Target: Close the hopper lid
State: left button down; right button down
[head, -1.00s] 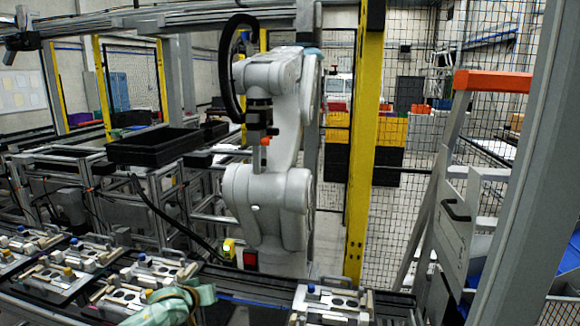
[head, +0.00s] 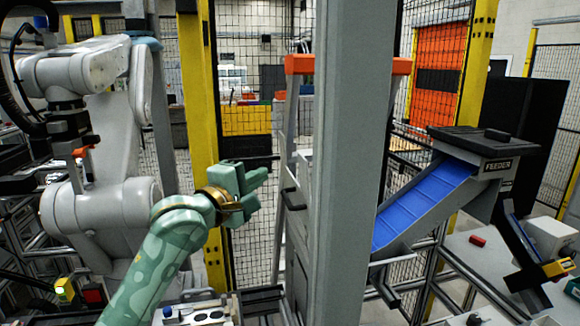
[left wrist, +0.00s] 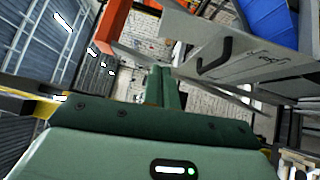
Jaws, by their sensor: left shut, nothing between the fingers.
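The feeder hopper (head: 488,160), labelled FEEDER, stands at the right in the head view, above a sloping blue chute. A flat black top (head: 462,140) sits over it, with a small raised dark piece on it. A tall black panel (head: 535,115) stands upright behind it; I cannot tell whether this is the lid or a separate thing. My left gripper (head: 258,176) is shut and empty, in mid-air left of the grey post and well apart from the hopper. Its closed fingers also show in the left wrist view (left wrist: 162,85). My right gripper is not in view.
A thick grey post (head: 350,160) stands between my left gripper and the hopper. An orange-topped frame (head: 300,64) is behind the gripper. A white robot arm (head: 100,205) is at the left. A work table (head: 480,260) with small items stands below the hopper.

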aim_at(300, 159)
pick_arm(q)
jog(key=shift+w+d+r, duration=0.1)
jog(key=shift+w+d, duration=0.8)
jog(key=shift+d, duration=0.25)
jog(key=shift+w+d+r, duration=0.1)
jog(key=shift+w+d, duration=0.75)
jog(key=shift+d, duration=0.3)
jog(key=shift+w+d, duration=0.9)
jog(key=shift+d, duration=0.25)
